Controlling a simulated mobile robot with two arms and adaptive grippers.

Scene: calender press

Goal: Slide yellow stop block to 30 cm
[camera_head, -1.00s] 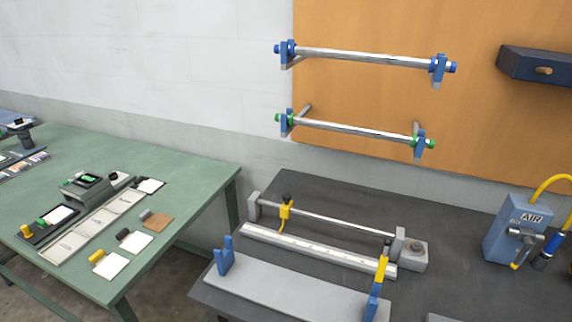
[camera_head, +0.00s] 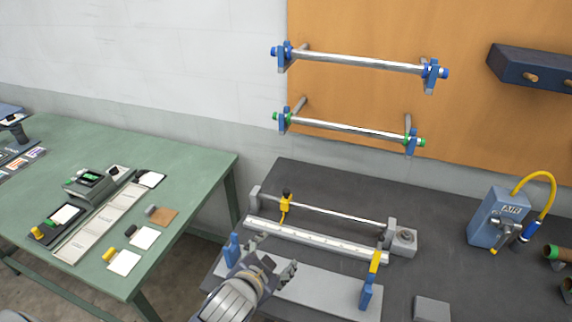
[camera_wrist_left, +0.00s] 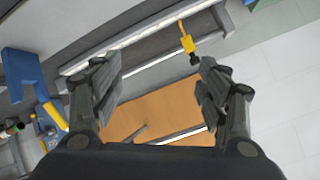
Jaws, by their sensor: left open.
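The yellow stop block (camera_head: 286,202) with a black knob sits near the left end of a thin metal rod (camera_head: 340,215) on the dark bench. Its thin yellow pointer reaches down to the pale scale bar (camera_head: 310,241); the scale figures are too small to read. My left gripper (camera_head: 276,257) is open and empty, in front of the scale bar and over the grey plate, apart from the block. In the left wrist view, the yellow block (camera_wrist_left: 187,42) and its knob show beyond my open fingers (camera_wrist_left: 160,80), nearer the right finger. My right gripper is not in view.
Blue uprights (camera_head: 232,250) stand at the ends of the grey plate (camera_head: 320,290). A grey end block (camera_head: 403,238) closes the rod's right end. A blue air unit (camera_head: 498,217) stands right. A green table (camera_head: 190,165) is left.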

